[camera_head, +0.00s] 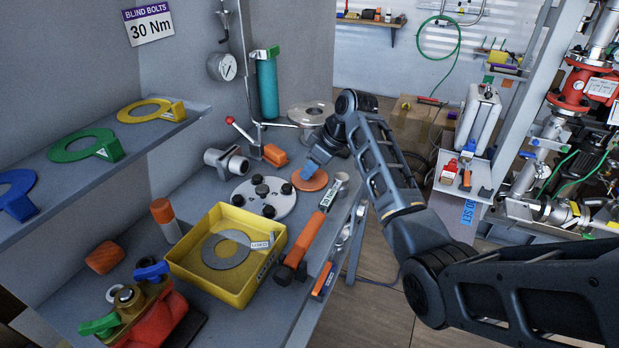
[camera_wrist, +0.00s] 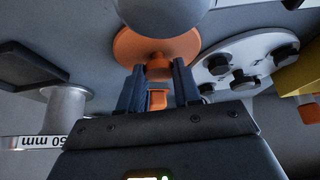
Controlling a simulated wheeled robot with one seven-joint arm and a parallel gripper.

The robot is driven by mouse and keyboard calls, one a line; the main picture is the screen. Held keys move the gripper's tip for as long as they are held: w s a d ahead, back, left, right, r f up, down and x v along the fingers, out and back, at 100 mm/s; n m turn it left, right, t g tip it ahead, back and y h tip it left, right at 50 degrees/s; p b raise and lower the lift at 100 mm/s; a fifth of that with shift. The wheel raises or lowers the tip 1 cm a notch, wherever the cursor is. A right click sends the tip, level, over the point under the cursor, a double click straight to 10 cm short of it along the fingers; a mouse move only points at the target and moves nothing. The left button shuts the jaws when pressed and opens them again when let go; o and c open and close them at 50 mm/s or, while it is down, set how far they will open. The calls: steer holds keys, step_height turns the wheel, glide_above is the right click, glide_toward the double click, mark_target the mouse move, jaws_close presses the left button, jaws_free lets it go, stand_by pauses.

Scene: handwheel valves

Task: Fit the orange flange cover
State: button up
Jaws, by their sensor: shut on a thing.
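The orange flange cover (camera_head: 312,181) is a flat disc at the right side of the grey bench. In the wrist view the disc (camera_wrist: 128,47) lies beyond my fingertips, with an orange stem and grip (camera_wrist: 157,99) between them. My gripper (camera_head: 317,163) is shut on that grip; it also shows in the wrist view (camera_wrist: 158,92). I cannot tell whether the disc touches the bench. A metal flange (camera_head: 311,112) stands behind my gripper. A round pale plate with black bolts (camera_head: 264,196) lies left of the cover; it also shows in the wrist view (camera_wrist: 240,62).
A yellow tray (camera_head: 190,262) with a grey ring stands at front left. An orange-handled tool (camera_head: 305,241) lies along the bench's right edge, near a grey spool. A red-knobbed lever (camera_head: 240,127) and a teal cylinder (camera_head: 267,88) stand behind. Open floor lies to the right.

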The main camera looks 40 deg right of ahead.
steer(key=shift+r+p, duration=2.75)
steer(key=shift+r, duration=0.3)
steer(key=shift+f, duration=0.1)
steer(key=o, duration=0.5)
steer(key=c, duration=0.5)
